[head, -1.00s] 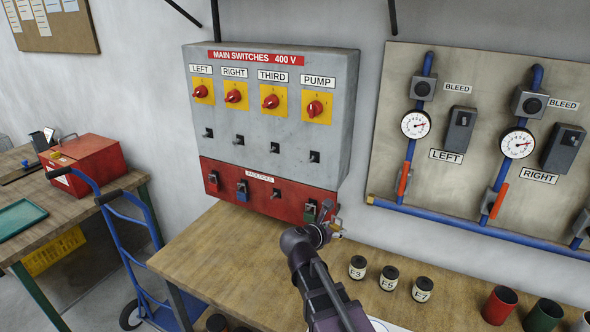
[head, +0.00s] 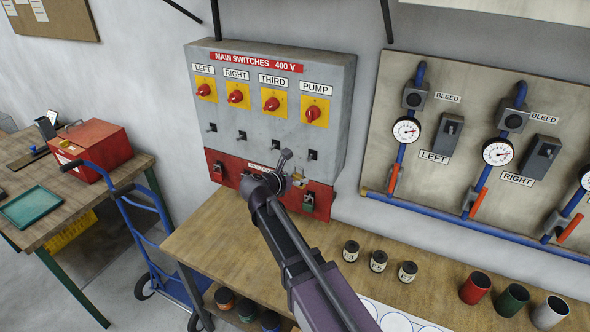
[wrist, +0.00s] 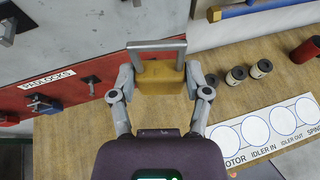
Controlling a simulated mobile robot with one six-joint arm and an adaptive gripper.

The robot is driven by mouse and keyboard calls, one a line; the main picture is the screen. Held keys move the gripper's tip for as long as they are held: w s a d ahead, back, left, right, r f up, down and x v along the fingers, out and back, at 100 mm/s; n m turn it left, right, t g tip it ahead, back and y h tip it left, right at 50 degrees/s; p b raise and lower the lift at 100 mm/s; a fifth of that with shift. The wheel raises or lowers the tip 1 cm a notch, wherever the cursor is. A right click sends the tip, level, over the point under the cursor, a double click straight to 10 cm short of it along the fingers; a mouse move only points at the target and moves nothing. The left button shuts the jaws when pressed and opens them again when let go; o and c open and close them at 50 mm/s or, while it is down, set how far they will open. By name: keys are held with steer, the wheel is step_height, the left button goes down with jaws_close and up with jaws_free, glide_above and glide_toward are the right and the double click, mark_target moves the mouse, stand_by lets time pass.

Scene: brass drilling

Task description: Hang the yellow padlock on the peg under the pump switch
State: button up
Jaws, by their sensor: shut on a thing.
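The yellow padlock (wrist: 162,79) is held between the fingers of my gripper (wrist: 163,88) in the wrist view, with its grey shackle pointing up and away from me. In the head view my gripper (head: 296,178) is in front of the red padlock strip of the switch box, and the padlock there is too small and covered to make out well. The pump switch (head: 313,113) is a red knob on a yellow plate under the label PUMP. The peg under it (head: 312,155) is a small dark peg on the grey panel, with nothing on it. My gripper is below and left of that peg.
Several small labelled jars (head: 379,261) and coloured cups (head: 475,287) stand on the wooden bench (head: 223,235). Gauges and blue pipes (head: 482,180) fill the right board.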

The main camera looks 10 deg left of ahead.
mark_target(315, 141)
steer(key=shift+w+r, duration=0.1)
steer(key=shift+w, duration=0.2)
stand_by(0.5)
steer(key=shift+w+d+f+b, duration=0.15)
steer(key=shift+w+d, duration=0.25)
steer(key=shift+w, duration=0.75)
steer(key=shift+w+d+f+b, duration=0.1)
steer(key=shift+w+d, duration=0.35)
steer(key=shift+w, duration=0.7)
steer(key=shift+w+d+f+b, duration=0.15)
steer(key=shift+w+d, duration=0.25)
steer(key=shift+w, duration=0.75)
steer(key=shift+w+d+f+b, duration=0.2)
steer(key=shift+w+f+b, duration=0.2)
steer(key=shift+w, duration=0.1)
steer(key=o, duration=1.3)
steer(key=shift+r, duration=0.1)
step_height(315, 141, up, 9)
steer(key=p, duration=0.9)
